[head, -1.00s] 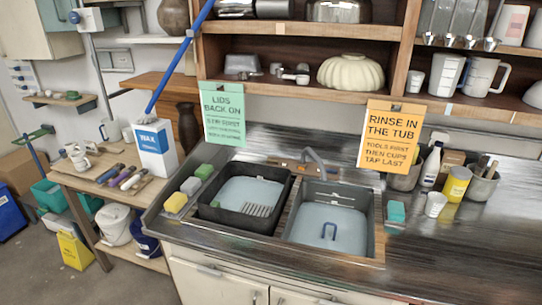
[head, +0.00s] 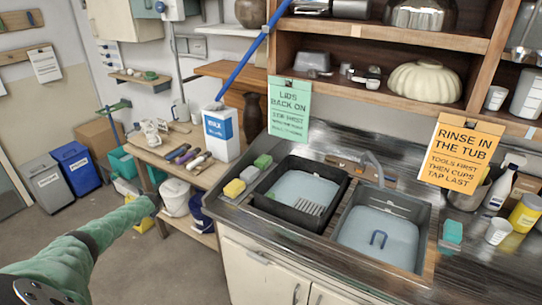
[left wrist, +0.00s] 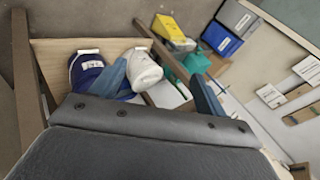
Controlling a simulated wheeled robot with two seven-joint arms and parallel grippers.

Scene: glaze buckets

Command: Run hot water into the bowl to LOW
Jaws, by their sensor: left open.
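A black tub (head: 262,204), possibly the bowl, sits at the left of the sink with pale blue liquid and a ribbed grey patch inside. The right basin (head: 420,247) also holds pale blue liquid and a blue U-shaped piece. A grey curved tap (head: 373,166) stands behind them. I cannot make out a LOW mark. My left gripper (head: 154,203) is at the end of the green-sleeved arm, left of the sink, near the wooden side table. In the left wrist view my left gripper (left wrist: 160,90) is open, with nothing seen held. My right gripper is out of view.
Sponges (head: 234,187) line the tub's left edge. A wax box (head: 221,135) stands on the side table, with white and blue buckets (head: 175,196) below. A fluted cream bowl (head: 424,82) is on the shelf. Signs hang over the sink. Cups and bottles stand right.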

